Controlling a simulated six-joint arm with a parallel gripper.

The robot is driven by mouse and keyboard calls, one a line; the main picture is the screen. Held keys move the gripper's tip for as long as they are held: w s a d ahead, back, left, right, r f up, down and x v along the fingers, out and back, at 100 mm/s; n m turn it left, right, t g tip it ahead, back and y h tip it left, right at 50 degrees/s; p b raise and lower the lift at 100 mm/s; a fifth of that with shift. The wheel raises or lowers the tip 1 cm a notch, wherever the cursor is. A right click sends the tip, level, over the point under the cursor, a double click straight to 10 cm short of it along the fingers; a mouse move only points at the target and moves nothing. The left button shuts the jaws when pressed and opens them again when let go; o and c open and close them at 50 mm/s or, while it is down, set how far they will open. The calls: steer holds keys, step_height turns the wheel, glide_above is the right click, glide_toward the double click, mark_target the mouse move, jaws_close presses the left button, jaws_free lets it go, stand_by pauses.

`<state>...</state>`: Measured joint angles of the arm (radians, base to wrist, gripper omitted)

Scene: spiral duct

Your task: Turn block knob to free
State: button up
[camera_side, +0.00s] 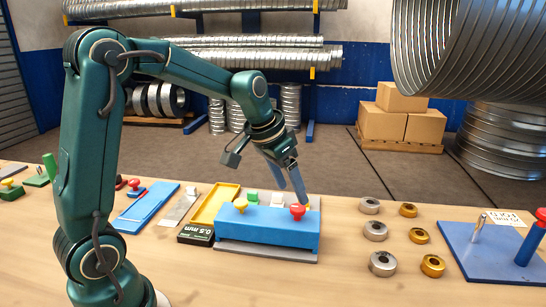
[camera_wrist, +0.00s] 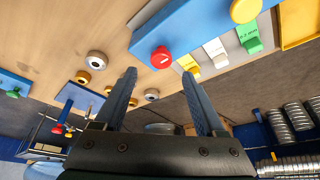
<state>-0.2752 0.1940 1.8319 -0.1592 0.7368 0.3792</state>
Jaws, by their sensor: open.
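A long blue block (camera_side: 265,228) lies on a grey plate on the bench. A red knob (camera_side: 297,211) stands on its right part and a yellow knob (camera_side: 240,204) on its left part. My gripper (camera_side: 292,188) is open and empty, pointing down just above and behind the red knob. In the wrist view the red knob (camera_wrist: 161,57) shows between and just beyond my fingertips (camera_wrist: 158,76), apart from them as far as I can tell. The yellow knob (camera_wrist: 245,10) sits farther along the block. I cannot read any lock or free marking.
Yellow, white and green tabs (camera_wrist: 215,50) stick out along the block's back side. A yellow tray (camera_side: 212,203) and a black 0.5 mm box (camera_side: 196,235) lie left. Several steel and brass rings (camera_side: 375,230) lie right, before a blue fixture (camera_side: 490,250) with upright posts.

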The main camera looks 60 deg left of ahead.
mark_target(297, 207)
steer(key=shift+x, duration=2.6)
steer(key=shift+s+a, duration=0.1)
jaws_close()
